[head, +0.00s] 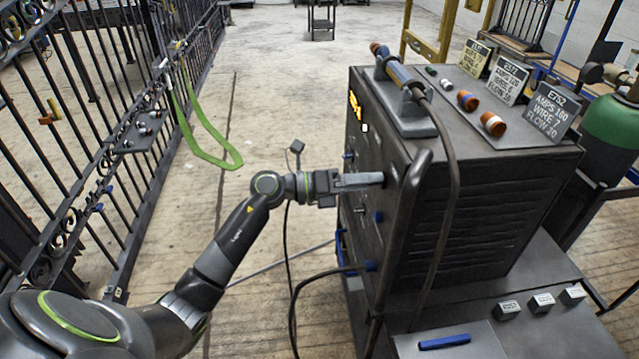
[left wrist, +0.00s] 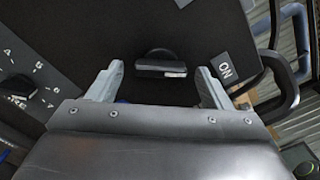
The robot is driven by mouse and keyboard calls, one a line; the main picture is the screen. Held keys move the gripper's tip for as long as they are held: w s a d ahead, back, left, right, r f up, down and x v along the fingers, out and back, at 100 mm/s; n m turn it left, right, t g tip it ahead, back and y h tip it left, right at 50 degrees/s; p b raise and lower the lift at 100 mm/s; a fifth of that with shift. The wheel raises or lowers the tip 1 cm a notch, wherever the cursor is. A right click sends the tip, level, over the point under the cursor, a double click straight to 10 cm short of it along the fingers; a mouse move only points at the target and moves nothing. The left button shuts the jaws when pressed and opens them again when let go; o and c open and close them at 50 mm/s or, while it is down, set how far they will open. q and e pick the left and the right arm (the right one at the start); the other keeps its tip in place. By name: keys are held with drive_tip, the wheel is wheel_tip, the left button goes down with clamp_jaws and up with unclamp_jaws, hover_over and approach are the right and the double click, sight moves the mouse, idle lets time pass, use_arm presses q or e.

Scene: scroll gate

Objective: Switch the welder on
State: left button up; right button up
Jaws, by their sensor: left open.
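The welder (head: 470,190) is a dark box with a louvred side, standing right of centre in the head view. Its front panel faces left and carries a lit orange display (head: 355,103). My left gripper (head: 380,179) is at that panel, near the upright handle bar. In the left wrist view my left gripper (left wrist: 160,85) is open, with a finger on each side of a black rotary switch (left wrist: 160,65). The switch has a pale mark near its right end. An "ON" label (left wrist: 225,70) sits right of the switch. My right gripper is not in view.
A numbered dial (left wrist: 22,88) is at the left of the panel in the left wrist view. A torch (head: 400,75), nozzles and setting cards (head: 550,110) sit on the welder. A cable (head: 300,300) hangs in front.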

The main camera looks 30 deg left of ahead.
use_arm(q)
drive_tip(key=b+v, duration=0.2)
drive_tip(key=v, duration=1.5)
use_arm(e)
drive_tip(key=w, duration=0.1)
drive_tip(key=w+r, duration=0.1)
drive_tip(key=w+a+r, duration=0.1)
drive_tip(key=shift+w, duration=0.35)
use_arm(q)
drive_tip(key=shift+s+a, duration=0.15)
drive_tip(key=shift+f, duration=0.1)
